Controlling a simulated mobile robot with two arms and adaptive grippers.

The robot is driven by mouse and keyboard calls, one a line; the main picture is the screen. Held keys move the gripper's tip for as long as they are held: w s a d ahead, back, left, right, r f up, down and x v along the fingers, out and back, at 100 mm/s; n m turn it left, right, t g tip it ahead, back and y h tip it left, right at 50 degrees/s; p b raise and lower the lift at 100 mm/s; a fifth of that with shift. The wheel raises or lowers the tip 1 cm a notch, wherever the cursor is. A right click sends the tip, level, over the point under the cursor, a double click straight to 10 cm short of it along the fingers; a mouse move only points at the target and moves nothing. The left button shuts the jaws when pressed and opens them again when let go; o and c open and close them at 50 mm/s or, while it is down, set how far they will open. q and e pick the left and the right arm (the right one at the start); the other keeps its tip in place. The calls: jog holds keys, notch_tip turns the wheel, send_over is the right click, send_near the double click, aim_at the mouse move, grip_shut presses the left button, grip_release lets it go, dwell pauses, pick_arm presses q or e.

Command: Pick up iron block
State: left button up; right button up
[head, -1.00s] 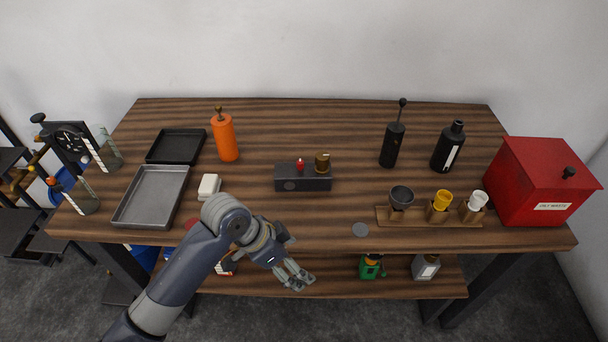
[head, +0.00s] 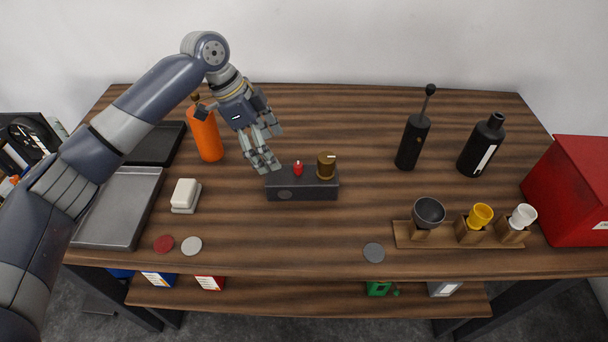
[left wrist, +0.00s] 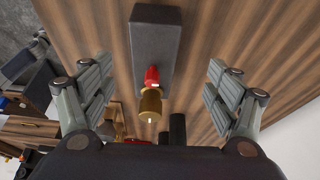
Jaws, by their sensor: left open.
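The iron block seems to be the dark grey oblong block (head: 318,190) in the middle of the wooden table. A small red piece (head: 298,170) and a brass cylinder (head: 326,166) stand on top of it. My left gripper (head: 267,150) is open and empty, at the block's left end, with its fingers pointing down. In the left wrist view the block (left wrist: 155,48) lies between the spread fingers (left wrist: 158,88), and I see no contact. My right gripper is not in view.
An orange bottle (head: 206,135) stands close behind-left of my left gripper. A white block (head: 185,194), grey tray (head: 118,208) and small discs lie left. A wooden cup rack (head: 440,238), black bottles and a red bin (head: 568,190) stand right. The tabletop around the block is clear.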

aim_at(285, 175)
pick_arm(q)
jog(key=shift+w+f, duration=0.1)
jog(key=shift+w, duration=0.05)
jog(key=shift+s+d+f, duration=0.1)
jog(key=shift+s+f, duration=0.1)
jog(key=x, duration=0.2)
jog(key=p+x, duration=0.1)
jog(key=x, duration=0.1)
jog(key=shift+s+d, duration=0.15)
jog(key=shift+s, duration=0.1)
jog(key=shift+f, duration=0.3)
jog(key=p+x, duration=0.2)
jog(key=x, duration=0.2)
jog(key=shift+s+f, duration=0.2)
jog(key=shift+f, duration=0.25)
jog(key=shift+w, duration=0.1)
jog(key=c, duration=1.1)
grip_shut()
jog(key=shift+d+r, duration=0.1)
jog(key=shift+r, duration=0.05)
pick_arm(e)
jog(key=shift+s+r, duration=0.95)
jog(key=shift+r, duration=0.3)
